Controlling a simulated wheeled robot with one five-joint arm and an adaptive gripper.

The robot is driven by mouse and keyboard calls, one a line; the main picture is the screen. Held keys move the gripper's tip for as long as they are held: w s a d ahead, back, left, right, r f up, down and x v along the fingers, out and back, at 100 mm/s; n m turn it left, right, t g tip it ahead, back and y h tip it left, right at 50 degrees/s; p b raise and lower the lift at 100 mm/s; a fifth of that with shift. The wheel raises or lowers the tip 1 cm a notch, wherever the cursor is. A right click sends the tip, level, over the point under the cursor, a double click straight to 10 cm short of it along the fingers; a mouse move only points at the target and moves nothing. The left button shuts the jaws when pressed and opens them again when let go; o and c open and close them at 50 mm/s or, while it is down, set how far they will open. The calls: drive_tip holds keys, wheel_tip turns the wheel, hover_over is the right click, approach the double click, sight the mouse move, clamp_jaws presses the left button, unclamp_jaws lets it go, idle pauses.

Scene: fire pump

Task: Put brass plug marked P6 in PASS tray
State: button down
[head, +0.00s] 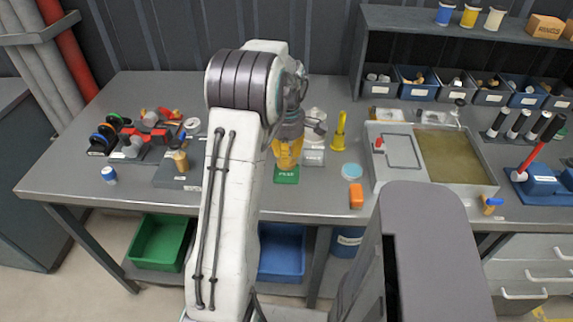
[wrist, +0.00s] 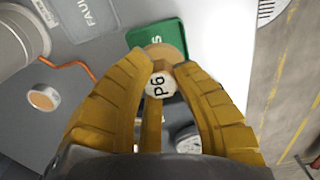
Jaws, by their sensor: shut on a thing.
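The brass plug marked P6 (wrist: 161,82) is between my gripper's yellow fingers (wrist: 160,70) in the wrist view, with its white P6 label facing the camera. My gripper is shut on it. The green PASS tray (wrist: 170,38) lies just beyond and partly under the plug in the wrist view. In the head view my gripper (head: 287,158) points down at the green PASS tray (head: 287,174) near the table's front edge. The plug is hidden there by the fingers. Whether the plug touches the tray is unclear.
A yellow upright part (head: 339,131), a pale blue disc (head: 352,171) and an orange block (head: 356,196) stand to the right. A dark block with a brass piece (head: 180,168) is left. Bare table lies between.

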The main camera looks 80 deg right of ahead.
sight(287, 175)
drive_tip(key=shift+f, duration=2)
drive_tip(key=shift+f, duration=0.1)
drive_tip(key=c, duration=1.1)
unclamp_jaws()
wheel_tip(287, 175, up, 12)
drive_tip(key=shift+p, duration=0.35)
drive_tip(key=shift+w, duration=0.1)
